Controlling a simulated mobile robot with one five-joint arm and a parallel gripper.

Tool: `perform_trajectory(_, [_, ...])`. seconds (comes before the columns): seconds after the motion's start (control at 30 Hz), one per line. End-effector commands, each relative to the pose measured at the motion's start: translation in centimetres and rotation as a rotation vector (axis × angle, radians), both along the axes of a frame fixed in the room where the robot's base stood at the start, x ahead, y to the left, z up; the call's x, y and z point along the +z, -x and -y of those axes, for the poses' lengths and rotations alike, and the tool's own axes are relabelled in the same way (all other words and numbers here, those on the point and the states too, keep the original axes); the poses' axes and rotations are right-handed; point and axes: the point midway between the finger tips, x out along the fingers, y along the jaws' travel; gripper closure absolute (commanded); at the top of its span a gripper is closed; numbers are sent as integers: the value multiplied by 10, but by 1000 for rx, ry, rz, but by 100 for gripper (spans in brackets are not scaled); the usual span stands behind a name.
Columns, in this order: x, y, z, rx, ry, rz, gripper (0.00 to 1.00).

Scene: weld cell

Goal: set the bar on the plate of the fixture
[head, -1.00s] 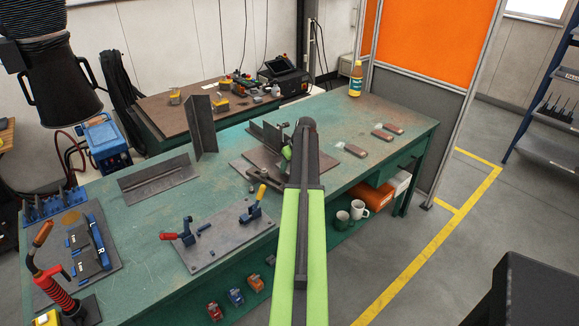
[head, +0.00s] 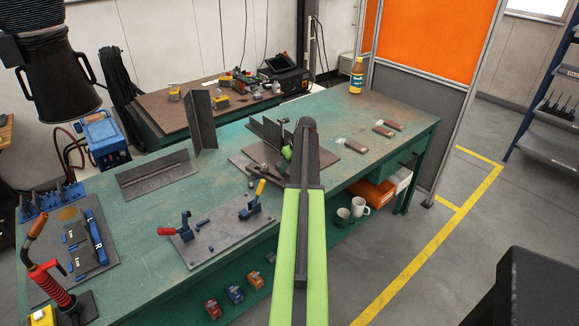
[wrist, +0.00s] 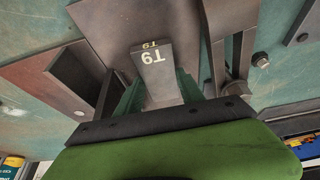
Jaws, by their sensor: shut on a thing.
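My gripper is shut on a grey bar (wrist: 156,78) marked T9, seen in the wrist view between the two green fingers (wrist: 158,97). The bar's marked end points away from the gripper. Beyond it in the wrist view is a dark brown metal surface (wrist: 110,22); I cannot tell whether the bar touches it. In the head view the fixture's dark plate (head: 343,160) lies on the green bench, with upright steel pieces (head: 262,131) on it. My arm hides the middle of this plate, the bar and the fingertips in the head view.
A plate with two toggle clamps (head: 210,250) lies nearer on the green bench (head: 140,225). Left of the fixture stand steel angles (head: 200,122) and (head: 155,178). Several small blocks (head: 354,147) lie to the right. A bottle (head: 357,76) stands at the back corner.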

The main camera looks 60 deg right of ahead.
Motion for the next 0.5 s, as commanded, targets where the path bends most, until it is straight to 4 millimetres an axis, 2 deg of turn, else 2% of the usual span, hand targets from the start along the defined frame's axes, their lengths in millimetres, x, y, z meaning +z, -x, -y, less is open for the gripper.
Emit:
perform_trajectory(0.23, [-3, 0, 0, -1, 0, 1, 100])
perform_trajectory(0.27, [-3, 0, 0, -1, 0, 1, 52])
perform_trajectory(0.43, [-3, 1, 0, -1, 0, 1, 30])
perform_trajectory(0.5, [-3, 1, 1, -1, 0, 0, 29])
